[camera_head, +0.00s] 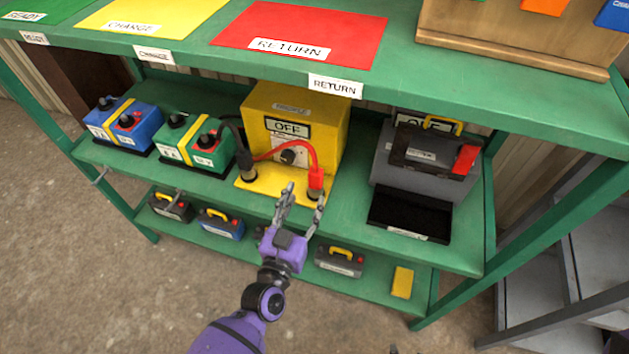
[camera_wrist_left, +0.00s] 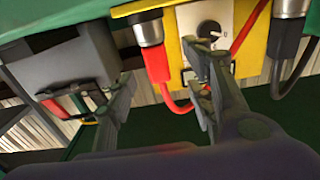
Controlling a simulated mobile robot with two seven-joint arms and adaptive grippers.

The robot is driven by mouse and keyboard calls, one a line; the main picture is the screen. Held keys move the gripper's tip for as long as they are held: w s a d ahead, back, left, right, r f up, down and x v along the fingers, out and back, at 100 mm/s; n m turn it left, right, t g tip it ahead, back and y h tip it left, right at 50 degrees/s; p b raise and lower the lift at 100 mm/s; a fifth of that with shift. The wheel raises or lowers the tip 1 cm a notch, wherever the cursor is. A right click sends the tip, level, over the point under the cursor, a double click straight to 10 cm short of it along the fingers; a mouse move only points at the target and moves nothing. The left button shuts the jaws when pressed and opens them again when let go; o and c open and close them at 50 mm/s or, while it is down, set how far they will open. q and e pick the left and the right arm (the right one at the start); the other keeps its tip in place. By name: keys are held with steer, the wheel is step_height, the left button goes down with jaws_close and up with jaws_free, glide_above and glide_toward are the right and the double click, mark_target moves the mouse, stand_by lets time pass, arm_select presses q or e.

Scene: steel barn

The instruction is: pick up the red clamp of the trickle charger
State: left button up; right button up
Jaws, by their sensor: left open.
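The yellow trickle charger (camera_head: 320,105) stands on the middle shelf, with an OFF label and a dark knob. Its red clamp (camera_head: 316,179) stands upright on the right of the yellow base plate, with a red cable arching to it. My left gripper (camera_head: 304,193) is open in front of the clamp, fingers pointing towards it. In the left wrist view the red clamp (camera_wrist_left: 157,63) shows between the two spread fingers (camera_wrist_left: 160,68); I cannot tell whether either touches it. The black clamp (camera_head: 246,168) stands on the plate's left. My right gripper is not in view.
Blue (camera_head: 126,127) and green (camera_head: 193,146) batteries stand left of the charger. A grey unit (camera_head: 385,165) with a dark battery (camera_head: 428,148) and a black tray (camera_head: 408,212) are on the right. The green top shelf (camera_head: 190,45) overhangs; several small batteries sit below.

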mark_target(313, 180)
arm_select(q)
steer(key=x, duration=0.3)
steer(key=r+p+x, duration=0.1)
steer(key=x, duration=0.2)
steer(key=shift+w+d+r, duration=0.2)
steer(key=shift+w+d, duration=0.1)
steer(key=shift+w+d+f, duration=0.15)
steer(key=shift+w+d, duration=0.05)
steer(key=shift+w, duration=0.25)
jaws_close()
